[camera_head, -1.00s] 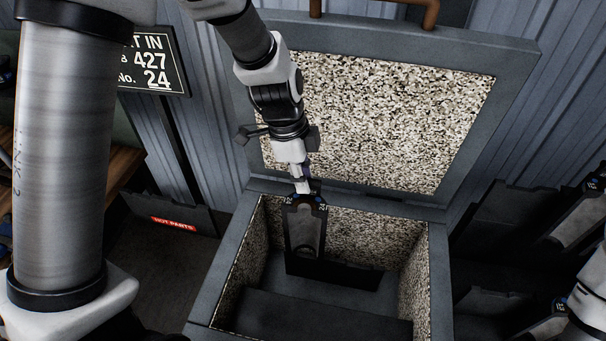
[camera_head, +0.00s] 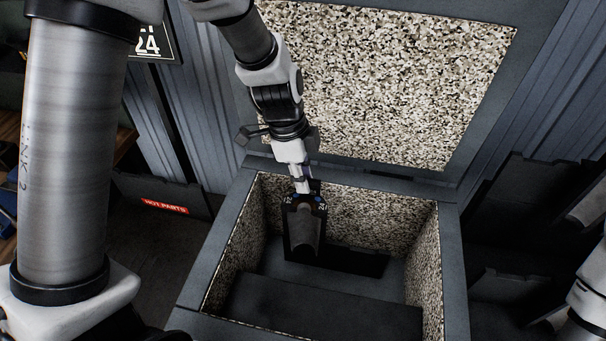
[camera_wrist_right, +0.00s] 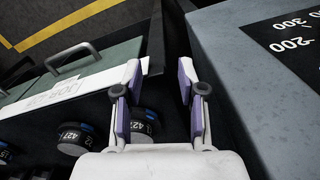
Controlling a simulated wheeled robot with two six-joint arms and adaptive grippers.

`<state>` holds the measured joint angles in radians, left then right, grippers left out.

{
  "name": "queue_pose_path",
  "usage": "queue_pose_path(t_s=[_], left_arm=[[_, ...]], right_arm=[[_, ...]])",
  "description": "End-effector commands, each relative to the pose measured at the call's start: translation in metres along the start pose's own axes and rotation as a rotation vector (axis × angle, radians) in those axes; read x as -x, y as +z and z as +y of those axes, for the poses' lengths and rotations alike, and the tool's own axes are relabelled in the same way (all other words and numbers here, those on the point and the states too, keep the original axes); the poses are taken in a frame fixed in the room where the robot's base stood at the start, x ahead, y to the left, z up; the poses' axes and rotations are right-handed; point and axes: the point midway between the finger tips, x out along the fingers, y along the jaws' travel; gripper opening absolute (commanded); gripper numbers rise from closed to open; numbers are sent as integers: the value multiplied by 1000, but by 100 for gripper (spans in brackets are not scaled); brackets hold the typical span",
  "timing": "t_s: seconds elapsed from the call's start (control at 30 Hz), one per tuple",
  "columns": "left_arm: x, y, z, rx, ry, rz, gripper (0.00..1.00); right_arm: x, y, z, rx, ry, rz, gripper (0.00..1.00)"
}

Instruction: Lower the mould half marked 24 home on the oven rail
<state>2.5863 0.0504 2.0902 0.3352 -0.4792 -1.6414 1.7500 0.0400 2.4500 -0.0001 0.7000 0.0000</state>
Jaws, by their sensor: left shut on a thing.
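The mould half (camera_head: 305,228) is a dark plate with a grey rounded cavity and small blue marks and white numerals at its top; I cannot read the numerals surely. It hangs upright inside the open oven (camera_head: 452,270). My left gripper (camera_head: 303,186) is shut on its top edge. The dark oven rail (camera_head: 350,262) runs low across the back of the chamber, behind and beside the mould half's lower end; whether they touch is unclear. In the right wrist view my right gripper (camera_wrist_right: 160,95) is open and empty.
The oven lid (camera_head: 385,85) stands open behind. Dark racks with more mould parts stand at right.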

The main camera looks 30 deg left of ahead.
Motion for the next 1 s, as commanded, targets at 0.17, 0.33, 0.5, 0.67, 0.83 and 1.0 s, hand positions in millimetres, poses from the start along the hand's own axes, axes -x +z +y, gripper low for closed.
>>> queue_pose_path(t_s=[0.17,0.33,0.5,0.67,0.83,1.0], left_arm=[[-17,3,-2,0,-3,2,0],[-33,6,-1,1,1,1,0],[-47,9,-2,1,2,1,0],[-60,12,-2,1,4,1,0],[-74,15,-2,2,5,1,0],[-88,17,-2,2,7,1,0]], right_arm=[[-18,0,0,0,0,0,40],[-31,0,0,0,0,0,40],[-44,0,0,0,0,0,40],[-56,0,0,0,0,0,40],[-69,0,0,0,0,0,40],[-82,0,1,0,0,0,40]])
